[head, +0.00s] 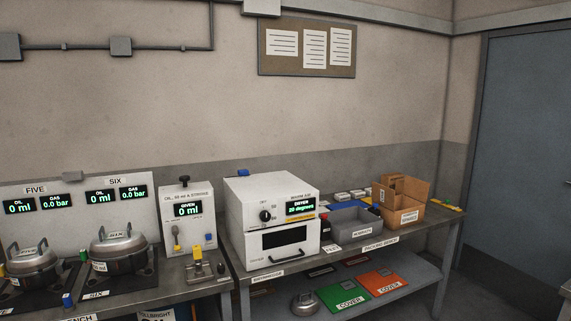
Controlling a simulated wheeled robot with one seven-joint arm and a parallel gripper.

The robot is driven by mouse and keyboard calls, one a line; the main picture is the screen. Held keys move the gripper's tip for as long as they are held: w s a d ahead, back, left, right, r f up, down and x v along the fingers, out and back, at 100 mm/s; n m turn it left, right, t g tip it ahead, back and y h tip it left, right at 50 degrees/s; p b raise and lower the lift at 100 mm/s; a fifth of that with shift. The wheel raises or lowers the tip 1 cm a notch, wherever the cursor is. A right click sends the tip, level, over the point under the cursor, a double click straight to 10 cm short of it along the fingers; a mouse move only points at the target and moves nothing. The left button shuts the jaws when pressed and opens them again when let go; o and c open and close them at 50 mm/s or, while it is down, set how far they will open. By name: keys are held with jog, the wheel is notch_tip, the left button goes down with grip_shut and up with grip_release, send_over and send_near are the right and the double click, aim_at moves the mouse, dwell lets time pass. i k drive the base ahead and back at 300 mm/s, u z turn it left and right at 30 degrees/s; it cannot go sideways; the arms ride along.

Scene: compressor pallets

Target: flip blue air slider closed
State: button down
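A small blue tab (243,172) sits at the top back left of the white dryer (272,222). It may be the air slider, but it is too small to tell whether it is open or closed. The dryer has a dark knob (265,216), a display reading 20 degrees (301,207) and a front door with a handle that looks shut. My gripper is not in view.
Two metal pots (118,252) stand on the left bench beside a white oil dispenser (188,218). Right of the dryer are a grey bin (354,224) and a cardboard box (401,200). Green (345,296) and orange (380,284) covers lie on the lower shelf.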

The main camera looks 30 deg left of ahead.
aim_at(244, 172)
jog(key=i, duration=1.25)
jog(key=u, duration=0.6)
jog(key=i, duration=0.7)
jog(key=u, duration=1.35)
jog(key=i, duration=0.55)
jog(key=u, duration=0.5)
